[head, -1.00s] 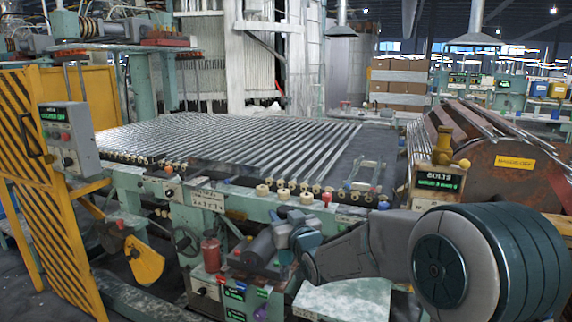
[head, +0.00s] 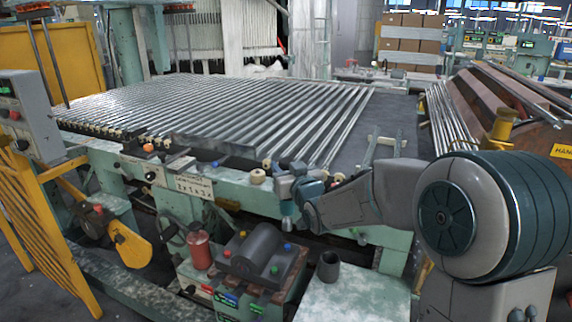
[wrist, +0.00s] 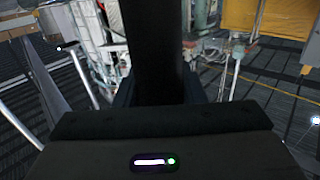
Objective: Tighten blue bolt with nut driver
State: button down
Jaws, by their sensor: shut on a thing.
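My gripper (head: 287,204) is in the middle of the head view, pointing down and shut on the nut driver (head: 287,223), whose pale lower end shows. The blue bolt (head: 288,247) sits on the right side of a dark grey block (head: 240,268), just below the driver's tip. The tip looks apart from the bolt, though depth is hard to judge. In the wrist view a dark upright shape fills the centre and hides what lies ahead; the blue bolt does not show there.
The block also carries a red bolt (head: 227,254), a yellow-orange bolt (head: 242,233) and a green bolt (head: 274,270). A dark cup (head: 328,266) stands on the pale green surface (head: 350,298) to the right. A red canister (head: 200,250) is left of the block. The tube-covered table (head: 225,125) lies behind.

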aim_at(290, 201)
jog(key=shift+s+b, duration=0.15)
jog(key=shift+b, duration=0.4)
notch_tip(290, 201, down, 6)
jog(key=b, duration=0.6)
jog(key=shift+b, duration=0.85)
dwell(1.0)
jog(key=shift+f+b, duration=1.15)
jog(key=shift+b, duration=0.25)
dwell(3.1)
